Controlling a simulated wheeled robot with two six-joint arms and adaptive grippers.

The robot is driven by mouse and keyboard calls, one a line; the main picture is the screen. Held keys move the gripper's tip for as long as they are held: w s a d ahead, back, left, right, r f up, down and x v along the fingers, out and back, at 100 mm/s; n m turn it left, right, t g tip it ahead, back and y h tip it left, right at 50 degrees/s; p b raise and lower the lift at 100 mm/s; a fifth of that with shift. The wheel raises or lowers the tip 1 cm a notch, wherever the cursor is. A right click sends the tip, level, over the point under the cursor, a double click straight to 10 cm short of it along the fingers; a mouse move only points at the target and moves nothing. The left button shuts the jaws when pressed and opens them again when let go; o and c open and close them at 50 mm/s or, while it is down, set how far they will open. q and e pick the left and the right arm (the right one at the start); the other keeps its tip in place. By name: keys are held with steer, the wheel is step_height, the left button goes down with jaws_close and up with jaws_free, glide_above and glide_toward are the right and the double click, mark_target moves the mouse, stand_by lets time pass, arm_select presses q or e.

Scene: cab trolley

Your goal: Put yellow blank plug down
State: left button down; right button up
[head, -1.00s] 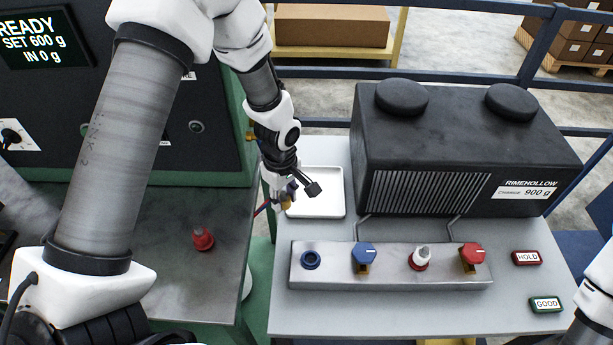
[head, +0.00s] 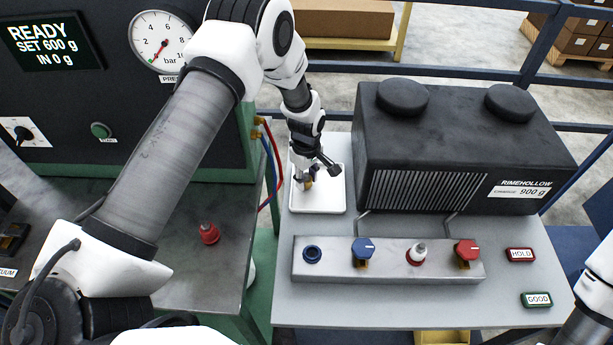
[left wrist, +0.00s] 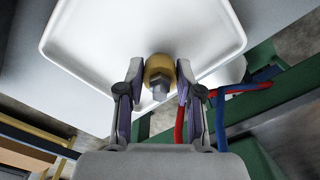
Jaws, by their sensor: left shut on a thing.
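The yellow blank plug (left wrist: 158,72) is a brass-yellow round piece with a grey hex end. My left gripper (left wrist: 158,82) is shut on it in the left wrist view, one finger on each side. In the head view the left gripper (head: 307,182) points down over the white tray (head: 320,203), and a bit of the yellow plug (head: 308,185) shows between its fingers. The white tray (left wrist: 95,30) fills the upper part of the left wrist view and looks empty. I cannot tell whether the plug touches the tray. My right gripper is out of view.
A grey manifold block (head: 390,272) with blue and red fittings stands in front of the tray. A large black unit (head: 450,140) stands to its right. A red cap (head: 208,233) sits on the left bench. Red and blue hoses (head: 272,165) hang left of the tray.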

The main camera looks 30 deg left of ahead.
mark_target(306, 174)
arm_select(q)
steer(key=c, duration=0.8)
jaws_free()
steer(key=shift+o, duration=0.2)
steer(key=shift+r, duration=0.3)
step_height(306, 174, up, 11)
steer(key=b, duration=0.2)
steer(key=shift+f+b, duration=0.1)
steer(key=shift+b, duration=0.2)
steer(key=shift+r, duration=0.45)
